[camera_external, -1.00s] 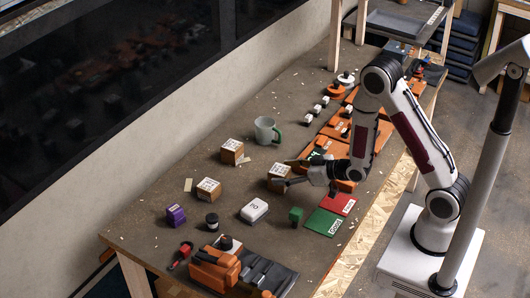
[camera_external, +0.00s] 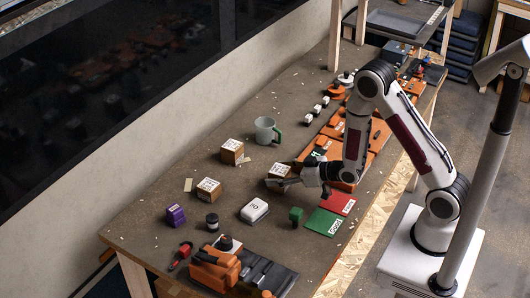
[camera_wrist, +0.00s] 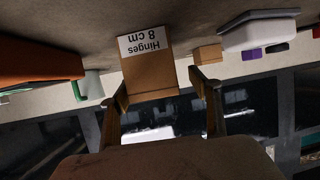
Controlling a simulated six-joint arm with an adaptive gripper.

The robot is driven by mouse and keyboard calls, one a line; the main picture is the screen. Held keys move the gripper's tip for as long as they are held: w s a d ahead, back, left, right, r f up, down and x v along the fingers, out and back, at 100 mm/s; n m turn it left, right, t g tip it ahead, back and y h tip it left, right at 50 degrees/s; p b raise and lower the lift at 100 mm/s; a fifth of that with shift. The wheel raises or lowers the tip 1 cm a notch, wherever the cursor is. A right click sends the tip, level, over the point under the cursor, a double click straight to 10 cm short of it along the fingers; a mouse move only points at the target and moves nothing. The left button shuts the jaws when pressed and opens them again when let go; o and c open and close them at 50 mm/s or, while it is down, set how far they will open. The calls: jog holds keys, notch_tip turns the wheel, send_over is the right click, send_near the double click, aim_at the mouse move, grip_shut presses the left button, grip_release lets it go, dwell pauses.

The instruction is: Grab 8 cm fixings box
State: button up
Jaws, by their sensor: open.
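A brown cardboard box with a white label (camera_wrist: 148,68) stands straight ahead in the wrist view. Its label is upside down there and reads "Hinges 8 cm". In the external view this box (camera_external: 279,170) is just left of my gripper (camera_external: 286,180). My gripper is open, its two fingers (camera_wrist: 160,88) apart at the near left and right corners of the box; I cannot tell whether they touch it. Two similar labelled boxes stand further left, one at the back (camera_external: 232,151) and one nearer the front (camera_external: 207,190). Their labels are too small to read.
A grey mug with a green handle (camera_external: 266,131) stands behind the box. A white case (camera_external: 254,210), a green block (camera_external: 296,215) and a green mat (camera_external: 324,222) lie in front. Orange parts (camera_external: 345,165) line the right side of the bench.

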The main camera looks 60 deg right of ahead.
jog(key=shift+w, duration=0.15)
jog(key=shift+w+d+f, duration=0.1)
jog(key=shift+w+f, duration=0.15)
jog(key=shift+w, duration=0.4)
jog(key=shift+w+d+f, duration=0.1)
jog(key=shift+w+f, duration=0.1)
jog(key=shift+w, duration=0.4)
jog(key=shift+x, duration=1.25)
jog(key=shift+r, duration=0.1)
jog(key=c, duration=1.6)
